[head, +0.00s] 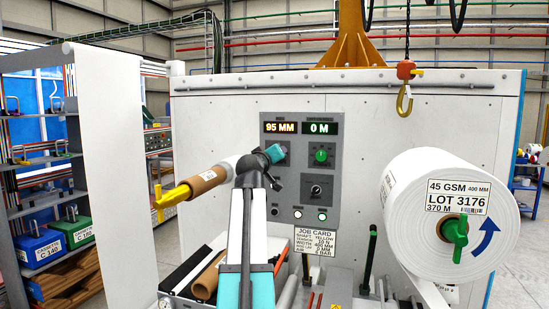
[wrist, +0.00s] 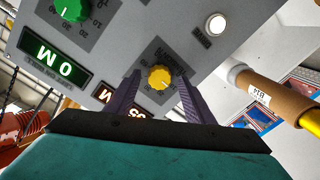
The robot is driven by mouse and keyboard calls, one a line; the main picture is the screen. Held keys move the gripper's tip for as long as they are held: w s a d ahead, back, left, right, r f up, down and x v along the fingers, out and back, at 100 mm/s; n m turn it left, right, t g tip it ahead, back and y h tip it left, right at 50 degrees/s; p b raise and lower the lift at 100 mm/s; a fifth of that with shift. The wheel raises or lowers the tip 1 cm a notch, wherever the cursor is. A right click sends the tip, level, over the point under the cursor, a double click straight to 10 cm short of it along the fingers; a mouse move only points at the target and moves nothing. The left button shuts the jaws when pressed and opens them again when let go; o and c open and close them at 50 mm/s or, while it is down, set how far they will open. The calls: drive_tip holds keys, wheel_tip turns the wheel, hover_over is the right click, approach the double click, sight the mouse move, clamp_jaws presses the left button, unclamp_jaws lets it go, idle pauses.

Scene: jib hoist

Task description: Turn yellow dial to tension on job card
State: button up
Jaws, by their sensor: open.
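The yellow dial (wrist: 159,77) is on the grey control panel, seen upside down in the wrist view. My gripper (wrist: 158,82) is open, with one dark finger on each side of the dial in the picture. I cannot tell how close the fingertips are to it. In the head view my gripper (head: 275,153) is at the panel's upper left, under the 95 MM display, and hides the dial. The job card (head: 316,242) hangs below the panel. It names yellow for the shaft; its tension line is small, perhaps 10 N.
A green dial (head: 321,155) and a black dial (head: 316,190) are close on the panel's right. A roll core with a yellow end (head: 196,185) sticks out at left. A large white roll (head: 415,210) stands at right, and a hook (head: 404,100) hangs above it.

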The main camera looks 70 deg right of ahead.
drive_tip(key=s+a+b, duration=0.1)
drive_tip(key=a+b, duration=0.3)
drive_tip(key=a, duration=0.9)
drive_tip(key=shift+s+a+r, duration=0.15)
drive_tip(key=shift+r, duration=0.1)
